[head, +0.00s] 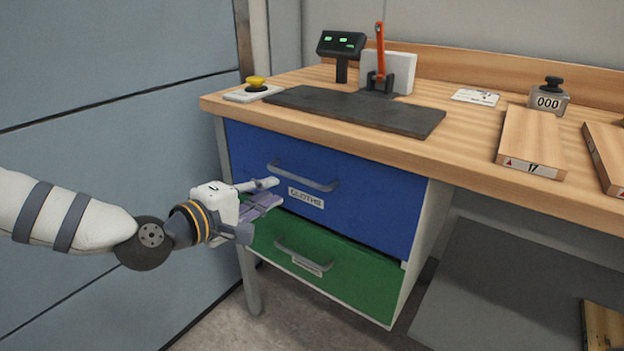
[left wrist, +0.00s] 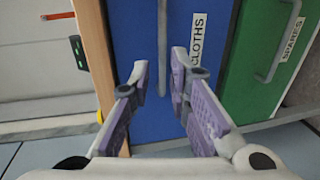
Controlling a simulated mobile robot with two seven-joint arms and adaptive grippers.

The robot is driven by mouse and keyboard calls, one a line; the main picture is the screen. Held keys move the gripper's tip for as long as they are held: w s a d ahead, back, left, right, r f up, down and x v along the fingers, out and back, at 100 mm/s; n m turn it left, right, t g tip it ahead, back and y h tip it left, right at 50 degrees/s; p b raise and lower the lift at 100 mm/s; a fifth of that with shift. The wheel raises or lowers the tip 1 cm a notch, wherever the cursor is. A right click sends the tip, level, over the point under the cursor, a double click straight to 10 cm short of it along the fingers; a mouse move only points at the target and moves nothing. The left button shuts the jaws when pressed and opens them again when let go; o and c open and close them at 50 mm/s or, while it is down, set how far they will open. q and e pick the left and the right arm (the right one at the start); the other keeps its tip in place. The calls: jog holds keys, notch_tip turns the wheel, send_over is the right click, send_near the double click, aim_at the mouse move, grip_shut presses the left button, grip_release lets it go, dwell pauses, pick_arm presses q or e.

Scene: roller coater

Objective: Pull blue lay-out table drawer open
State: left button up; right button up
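The blue drawer (head: 375,200) is the upper drawer under the wooden lay-out table, with a white CLOTHS label (head: 305,197). It looks shut. Its grey bar handle (head: 305,180) runs across the front above the label; it also shows in the left wrist view (left wrist: 162,45). My left gripper (head: 274,192) is in front of the handle's left part, fingers pointing at the drawer. In the left wrist view the two purple-padded fingers (left wrist: 160,82) are apart, with the handle lying ahead in the gap between them. I cannot tell whether they touch it. My right gripper is not in view.
A green drawer (head: 345,275) with its own handle sits below the blue one. The wooden table top (head: 470,150) overhangs above and carries a dark mat (head: 355,112). A table leg (head: 252,285) stands below my left gripper. The blue-grey wall panels (head: 90,150) are at left.

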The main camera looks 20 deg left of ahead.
aim_at(300, 180)
pick_arm(q)
jog(key=b+x, duration=0.1)
jog(key=x, duration=0.9)
jog(key=shift+w+d+f, duration=0.25)
jog(key=shift+w, duration=0.05)
grip_shut()
